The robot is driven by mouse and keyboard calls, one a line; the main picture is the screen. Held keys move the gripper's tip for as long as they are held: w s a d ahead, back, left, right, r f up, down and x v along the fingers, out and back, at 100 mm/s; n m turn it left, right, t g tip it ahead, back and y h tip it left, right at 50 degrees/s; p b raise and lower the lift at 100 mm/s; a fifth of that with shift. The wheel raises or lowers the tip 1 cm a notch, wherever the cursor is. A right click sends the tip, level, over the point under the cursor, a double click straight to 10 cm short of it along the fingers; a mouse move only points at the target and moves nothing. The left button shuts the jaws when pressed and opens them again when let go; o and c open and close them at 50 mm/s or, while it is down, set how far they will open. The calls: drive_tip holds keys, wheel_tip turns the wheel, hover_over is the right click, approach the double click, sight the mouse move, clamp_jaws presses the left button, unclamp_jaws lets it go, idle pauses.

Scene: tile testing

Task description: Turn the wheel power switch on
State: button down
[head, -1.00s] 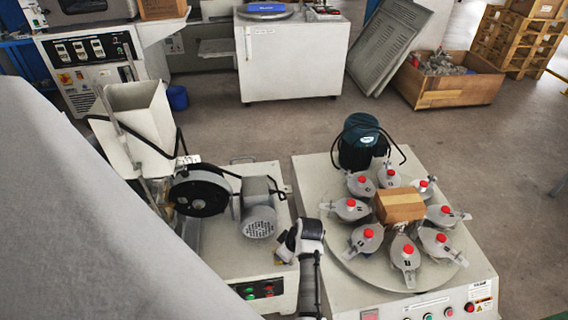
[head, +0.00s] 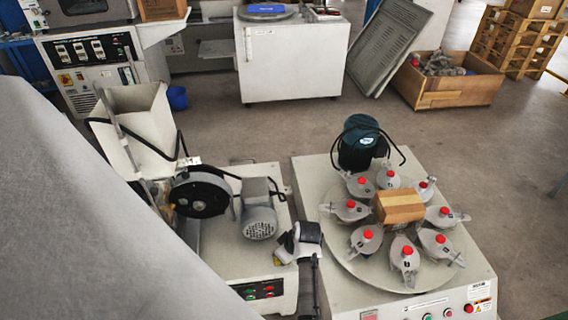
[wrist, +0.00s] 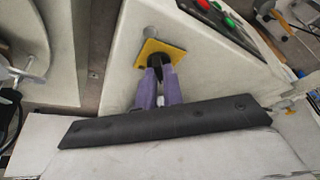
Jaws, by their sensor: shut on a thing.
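The wheel power switch shows in the wrist view as a black knob (wrist: 157,62) on a square yellow plate (wrist: 147,58), set on the pale side face of the wheel machine. My gripper (wrist: 157,77) has its purple fingers close together around the knob, shut on it. The fingers hide part of the knob, so its exact angle is unclear. In the head view my gripper (head: 284,256) is at the right side of the wheel machine (head: 225,262), with a bit of yellow showing beside it. The machine carries a black wheel (head: 200,192) and a grey motor (head: 258,215).
A control panel (head: 258,290) with red and green buttons is on the machine's front, close to my gripper. A second machine (head: 335,285) with a round plate of red-capped jars stands just right, leaving a narrow gap for my arm. Open floor (head: 290,130) lies behind.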

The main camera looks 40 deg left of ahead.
drive_tip(key=m+p, duration=0.1)
drive_tip(key=m+t+p, duration=0.1)
drive_tip(key=m, duration=0.1)
drive_tip(key=m+p, duration=0.2)
drive_tip(key=shift+s+r+t, duration=0.2)
drive_tip(key=shift+s+t, duration=0.05)
drive_tip(key=shift+t, duration=0.15)
drive_tip(key=m+p, duration=0.1)
drive_tip(key=m+t+h, duration=0.1)
drive_tip(key=m, duration=0.1)
drive_tip(key=m+p, duration=0.1)
drive_tip(key=m, duration=0.1)
drive_tip(key=shift+s+a+f+t+h+p, duration=0.1)
drive_tip(key=shift+a+t+h+p, duration=0.2)
drive_tip(key=shift+t, duration=0.1)
drive_tip(key=m+h, duration=0.1)
drive_tip(key=m, duration=0.2)
drive_tip(key=shift+t, duration=0.3)
drive_tip(key=shift+s+a+f+m+h, duration=0.1)
drive_tip(key=shift+m+h, duration=0.25)
drive_tip(key=shift+m, duration=0.65)
drive_tip(key=shift+a+m+h, duration=0.1)
drive_tip(key=shift+m+h, duration=0.25)
drive_tip(key=shift+m, duration=0.65)
drive_tip(key=c, duration=1.5)
unclamp_jaws()
drive_tip(key=b+v, duration=0.1)
drive_tip(key=v, duration=1.3)
drive_tip(key=shift+s+f, duration=0.15)
